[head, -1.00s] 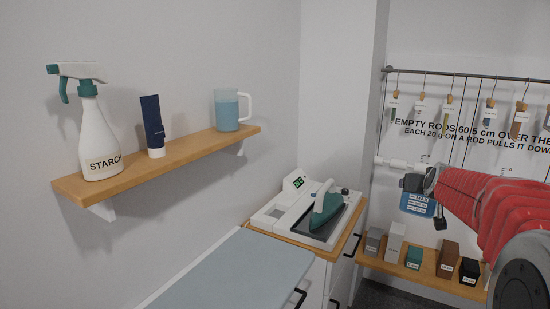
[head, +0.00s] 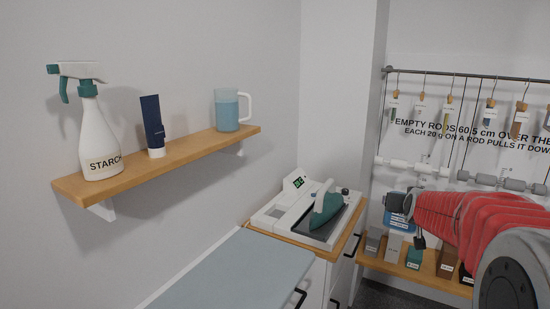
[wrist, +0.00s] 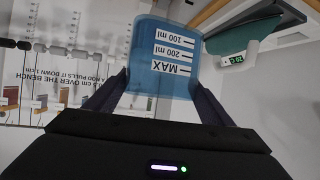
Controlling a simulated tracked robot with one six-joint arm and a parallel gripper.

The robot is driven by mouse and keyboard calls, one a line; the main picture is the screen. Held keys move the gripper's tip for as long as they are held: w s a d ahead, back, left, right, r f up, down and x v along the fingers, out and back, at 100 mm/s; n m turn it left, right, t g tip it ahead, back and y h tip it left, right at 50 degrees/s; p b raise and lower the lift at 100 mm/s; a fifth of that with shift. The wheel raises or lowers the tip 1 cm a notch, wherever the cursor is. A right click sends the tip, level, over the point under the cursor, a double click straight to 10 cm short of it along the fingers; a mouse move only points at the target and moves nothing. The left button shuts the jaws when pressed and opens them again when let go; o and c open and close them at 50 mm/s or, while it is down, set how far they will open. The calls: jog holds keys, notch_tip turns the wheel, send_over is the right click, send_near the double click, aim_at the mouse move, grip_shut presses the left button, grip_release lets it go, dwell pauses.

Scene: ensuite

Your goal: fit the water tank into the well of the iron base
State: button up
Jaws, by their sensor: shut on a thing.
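The blue water tank (wrist: 163,58) is between the two fingers of my gripper (wrist: 160,90) in the wrist view, with its MAX, 200 ml and 100 ml marks upside down there. In the head view the tank (head: 396,218) is partly hidden behind my gripper (head: 405,205), which is shut on it. The white iron base (head: 275,214) stands on the wooden-topped cabinet, left of and apart from the tank. A teal iron (head: 326,206) rests on the base's dark plate. I cannot make out the inside of the well.
A wall shelf (head: 200,145) carries a starch spray bottle (head: 102,135), a dark tube (head: 152,125) and a jug (head: 227,110). A low shelf (head: 425,272) with several small boxes lies below my arm. A rail (head: 470,75) holds hanging rods behind. An ironing board (head: 230,270) is in front.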

jog(key=shift+a+f, duration=0.95)
jog(key=s+a+f+n+y, duration=0.1)
jog(key=s+a+f+y, duration=0.1)
jog(key=s+a+f, duration=0.2)
jog(key=s+a+f+n+y, duration=0.2)
jog(key=s+a+f, duration=0.2)
jog(key=a+f, duration=0.7)
jog(key=a, duration=0.5)
jog(key=shift+f+n+t, duration=0.3)
jog(key=shift+s, duration=0.2)
jog(key=shift+s, duration=0.8)
